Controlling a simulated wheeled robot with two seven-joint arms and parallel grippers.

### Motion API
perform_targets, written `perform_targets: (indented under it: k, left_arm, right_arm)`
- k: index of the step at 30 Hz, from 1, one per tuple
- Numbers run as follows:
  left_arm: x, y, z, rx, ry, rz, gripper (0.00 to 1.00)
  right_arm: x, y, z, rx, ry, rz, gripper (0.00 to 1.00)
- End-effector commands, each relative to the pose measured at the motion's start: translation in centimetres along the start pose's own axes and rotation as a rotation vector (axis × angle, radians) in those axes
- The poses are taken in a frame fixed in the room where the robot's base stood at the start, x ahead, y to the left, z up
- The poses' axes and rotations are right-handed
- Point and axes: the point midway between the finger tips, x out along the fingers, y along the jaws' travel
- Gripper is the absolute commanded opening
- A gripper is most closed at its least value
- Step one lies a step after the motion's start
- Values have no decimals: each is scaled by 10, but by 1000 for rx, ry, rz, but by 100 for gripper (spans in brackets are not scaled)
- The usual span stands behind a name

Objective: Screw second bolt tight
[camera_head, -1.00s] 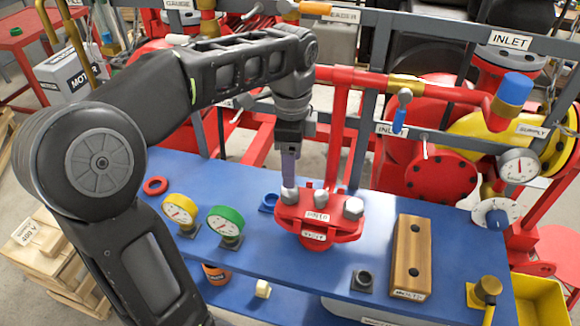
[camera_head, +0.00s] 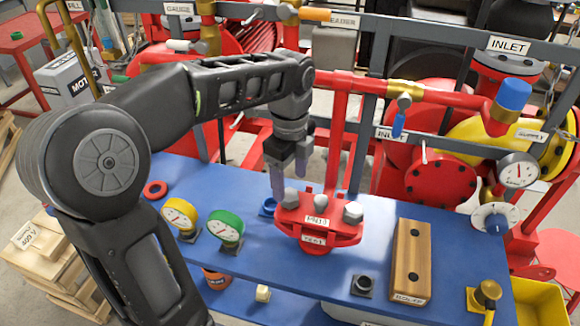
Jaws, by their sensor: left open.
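A red flange (camera_head: 318,228) with two labels stands on the blue bench (camera_head: 375,225), at the foot of a red pipe. Three grey bolts show on its top: a left bolt (camera_head: 291,197), a middle bolt (camera_head: 320,202) and a right bolt (camera_head: 353,211). My left gripper (camera_head: 291,178) points down above the left bolt. Its fingers are spread apart and empty, and they look clear of the bolt. I cannot tell which bolt is the second one, nor how tight any bolt is. My right gripper is not in view.
A yellow gauge (camera_head: 179,215) and a green gauge (camera_head: 225,227) stand left of the flange. A wooden block (camera_head: 410,262) lies to the right. Red pipes and grey rails stand close behind.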

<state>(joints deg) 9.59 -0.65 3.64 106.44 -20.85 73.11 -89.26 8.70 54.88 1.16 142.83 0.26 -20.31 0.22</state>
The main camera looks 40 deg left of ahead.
Motion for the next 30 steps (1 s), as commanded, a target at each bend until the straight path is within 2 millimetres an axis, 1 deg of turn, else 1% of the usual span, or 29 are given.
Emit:
perform_targets:
  k: [3,9,12,19,20,30]
  left_arm:
    - [19,1,0,1,0,4,66]
    - [40,1,0,0,0,2,66]
    - [44,0,0,-1,1,1,66]
    - [44,0,0,-1,0,0,66]
    - [44,0,0,0,0,0,64]
    - [44,0,0,0,0,0,36]
  right_arm:
    - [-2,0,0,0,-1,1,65]
    - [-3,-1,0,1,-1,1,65]
    - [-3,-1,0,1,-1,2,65]
    - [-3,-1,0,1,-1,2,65]
    - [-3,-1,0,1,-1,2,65]
    - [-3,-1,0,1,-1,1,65]
